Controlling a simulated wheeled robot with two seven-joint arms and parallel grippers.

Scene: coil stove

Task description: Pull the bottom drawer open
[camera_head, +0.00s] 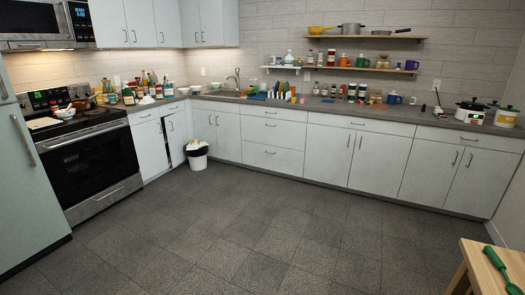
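The coil stove (90,165) stands at the left, with a black oven door and a long handle. Its bottom drawer (104,198) is a low metal panel under the oven door, with a small handle, and it looks shut. A white drawer stack (272,135) is in the back row of cabinets. The lowest drawer of that stack (275,160) also looks shut. The picture alone does not settle which bottom drawer is meant. Neither of my grippers is in view.
The grey tiled floor (230,225) is clear in front of the stove and cabinets. A pale green fridge (28,190) is left of the stove. A wooden table (510,262) is at lower right.

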